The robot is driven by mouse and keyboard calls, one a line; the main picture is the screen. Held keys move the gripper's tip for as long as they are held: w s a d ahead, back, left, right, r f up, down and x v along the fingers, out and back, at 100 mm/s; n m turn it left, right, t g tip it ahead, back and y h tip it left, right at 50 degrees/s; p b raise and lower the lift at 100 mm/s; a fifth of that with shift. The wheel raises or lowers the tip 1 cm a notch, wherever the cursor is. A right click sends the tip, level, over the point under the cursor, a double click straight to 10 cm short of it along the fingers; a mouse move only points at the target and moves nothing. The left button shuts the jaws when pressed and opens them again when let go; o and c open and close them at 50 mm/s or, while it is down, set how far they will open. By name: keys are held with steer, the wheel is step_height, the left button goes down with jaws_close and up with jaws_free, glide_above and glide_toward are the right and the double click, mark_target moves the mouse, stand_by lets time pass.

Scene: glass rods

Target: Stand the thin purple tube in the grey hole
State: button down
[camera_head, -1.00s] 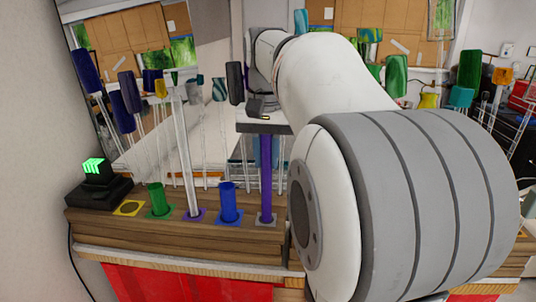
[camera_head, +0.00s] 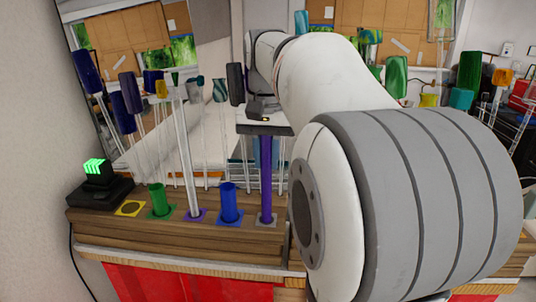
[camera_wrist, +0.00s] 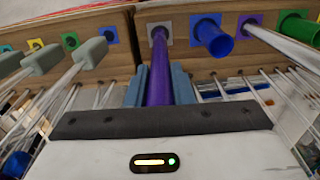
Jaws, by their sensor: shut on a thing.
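The thin purple tube (camera_head: 266,185) stands about upright below my gripper (camera_head: 266,152) in the head view. Its lower end meets the grey-marked hole (camera_head: 273,222) at the right end of the visible wooden rack. In the wrist view, the blue-grey fingers of my gripper (camera_wrist: 159,74) are on both sides of the purple tube (camera_wrist: 158,88), shut on it. The tube's far end lies at the grey square (camera_wrist: 152,27) there and appears to be in the hole. How deep it sits cannot be told.
A short blue tube (camera_head: 228,200) stands just left of it. Further left are a clear rod (camera_head: 187,150) in a purple-marked hole, a green tube (camera_head: 157,198) and an empty yellow-marked hole (camera_head: 129,208). A black device (camera_head: 97,185) sits at the rack's left end.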

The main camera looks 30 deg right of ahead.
steer(key=shift+f+b, duration=0.5)
steer(key=shift+f, duration=0.2)
steer(key=c, duration=1.5)
jaws_free()
steer(key=shift+c, duration=0.2)
step_height(320, 180, up, 11)
steer(key=p, duration=1)
steer(key=shift+r, duration=0.1)
